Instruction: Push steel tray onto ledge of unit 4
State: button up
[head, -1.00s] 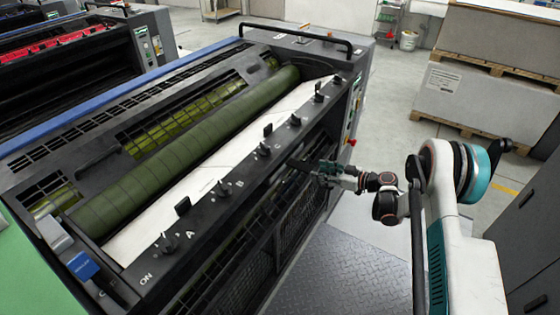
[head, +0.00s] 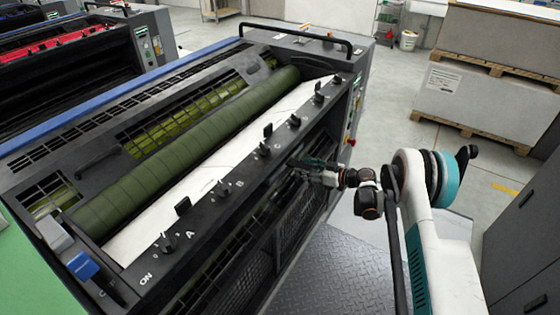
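The nearest ink unit (head: 215,205) fills the left and middle of the head view. A long pale strip (head: 190,185) lies between its green roller and its black front rail; I cannot tell whether this is the steel tray. No other tray is clearly visible. My gripper (head: 298,163) is small and dark against the unit's front, just below the rail near its far half. I cannot tell whether it touches the unit, whether its fingers are open, or whether it holds anything. The unit's number is not readable.
The black front rail (head: 215,190) carries several upright knobs. A dark green roller (head: 185,150) runs behind it. A grey tread-plate floor (head: 335,270) lies below my arm. Stacked pallets (head: 485,95) stand at the back right, with clear floor before them.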

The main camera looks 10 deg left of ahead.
grip_shut()
jog(key=shift+r+p, duration=0.55)
jog(key=shift+r, duration=1.5)
jog(key=v, duration=1.4)
jog(key=shift+d+f+b, duration=0.2)
jog(key=shift+f+b, duration=0.05)
jog(key=shift+b, duration=0.1)
